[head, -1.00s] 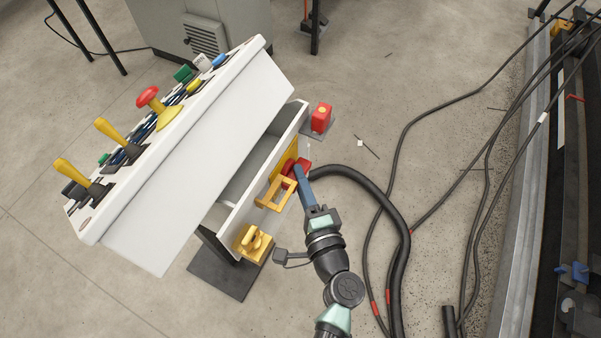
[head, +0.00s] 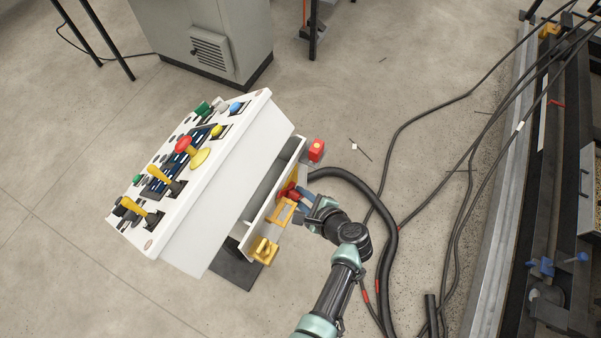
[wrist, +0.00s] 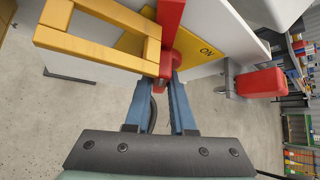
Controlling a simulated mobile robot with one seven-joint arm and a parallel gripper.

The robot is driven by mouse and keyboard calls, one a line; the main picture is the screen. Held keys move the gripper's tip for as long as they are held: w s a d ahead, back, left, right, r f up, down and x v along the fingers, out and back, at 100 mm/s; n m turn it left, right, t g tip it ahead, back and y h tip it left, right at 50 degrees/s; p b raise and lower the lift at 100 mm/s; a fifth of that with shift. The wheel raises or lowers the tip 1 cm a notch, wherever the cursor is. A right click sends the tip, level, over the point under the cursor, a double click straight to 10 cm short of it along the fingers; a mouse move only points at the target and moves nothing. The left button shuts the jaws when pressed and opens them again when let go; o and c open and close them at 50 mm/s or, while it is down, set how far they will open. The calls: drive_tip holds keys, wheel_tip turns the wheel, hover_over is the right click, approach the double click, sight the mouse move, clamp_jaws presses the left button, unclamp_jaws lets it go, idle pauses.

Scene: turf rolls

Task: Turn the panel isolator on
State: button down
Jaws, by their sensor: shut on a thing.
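The panel isolator is a red handle (wrist: 170,18) on a yellow plate (wrist: 200,48) marked "ON", on the side of the white control console. In the wrist view the two blue fingers of my gripper (wrist: 166,88) are closed in on the lower end of the red handle. The handle stands roughly upright in that view, beside the "ON" lettering. In the head view the red handle (head: 288,191) shows small on the console's right side, with my gripper (head: 302,194) at it, and the fingers partly cover it.
A yellow frame-shaped guard (wrist: 100,35) stands close left of the handle. A red box (wrist: 260,83) is to the right. A yellow fitting (head: 263,250) sits lower on the console side. The console top (head: 205,165) carries levers and buttons. Black cables cross the floor.

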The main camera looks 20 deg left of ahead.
drive_tip(key=g, duration=0.1)
drive_tip(key=m+g, duration=0.1)
drive_tip(key=shift+w+m+g, duration=0.25)
drive_tip(key=shift+m+g, duration=0.05)
drive_tip(key=shift+g, duration=0.1)
drive_tip(key=shift+m+g+b, duration=0.55)
drive_tip(key=shift+m+g, duration=0.05)
drive_tip(key=shift+g, duration=0.5)
drive_tip(key=c, duration=0.8)
unclamp_jaws()
drive_tip(key=shift+o, duration=0.2)
drive_tip(key=shift+r, duration=0.1)
drive_tip(key=p+v, duration=0.2)
drive_tip(key=v, duration=1.1)
drive_tip(key=shift+w, duration=0.15)
